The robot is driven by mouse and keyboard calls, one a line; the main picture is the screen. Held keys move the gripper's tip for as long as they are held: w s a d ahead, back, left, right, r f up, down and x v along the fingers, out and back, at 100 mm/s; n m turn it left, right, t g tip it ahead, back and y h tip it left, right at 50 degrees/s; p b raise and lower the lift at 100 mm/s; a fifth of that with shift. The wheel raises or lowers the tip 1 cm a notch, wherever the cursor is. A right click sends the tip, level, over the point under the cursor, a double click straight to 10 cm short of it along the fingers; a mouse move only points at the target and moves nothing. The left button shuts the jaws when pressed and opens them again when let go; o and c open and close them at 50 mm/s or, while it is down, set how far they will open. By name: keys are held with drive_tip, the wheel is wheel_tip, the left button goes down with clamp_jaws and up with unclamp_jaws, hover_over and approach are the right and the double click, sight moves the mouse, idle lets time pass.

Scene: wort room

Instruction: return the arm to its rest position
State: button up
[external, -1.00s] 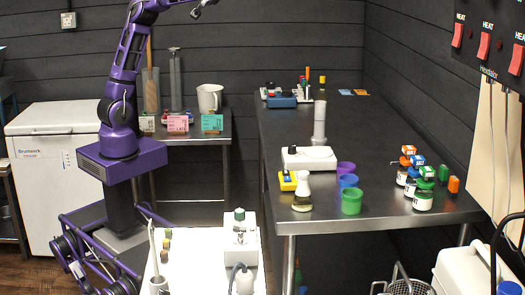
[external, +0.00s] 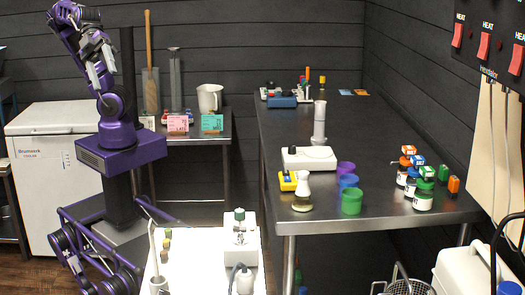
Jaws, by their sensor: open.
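My purple arm (external: 72,28) is folded back above its purple base block (external: 120,150) on the left. My grey gripper (external: 103,76) hangs close in front of the arm's lower joint, well above the floor. It points downward and looks empty. The fingers are small in this view and partly blend with the grey wrist parts, so the gap between them is hard to make out; they appear open.
A white chest freezer (external: 40,165) stands behind my base at the left. A side table (external: 190,135) holds a jug (external: 210,97) and coloured cards. The steel bench (external: 400,215) with bottles and cups is at right. A white-topped cart (external: 195,270) is in front.

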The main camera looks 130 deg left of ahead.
drive_tip(key=s+a+f+n+g+y, duration=0.1)
drive_tip(key=s+a+f+n, duration=0.3)
drive_tip(key=a, duration=0.5)
drive_tip(key=s+a+f+n+g+y+p, duration=0.1)
drive_tip(key=s+a+f+n+g, duration=0.1)
drive_tip(key=s+a+f+n, duration=0.3)
drive_tip(key=s+a+f+n+g+y, duration=0.1)
drive_tip(key=s+a+f+n+g, duration=0.1)
drive_tip(key=s+a+f+n, duration=0.3)
drive_tip(key=s+a, duration=0.4)
drive_tip(key=a, duration=0.4)
drive_tip(key=shift+y, duration=0.3)
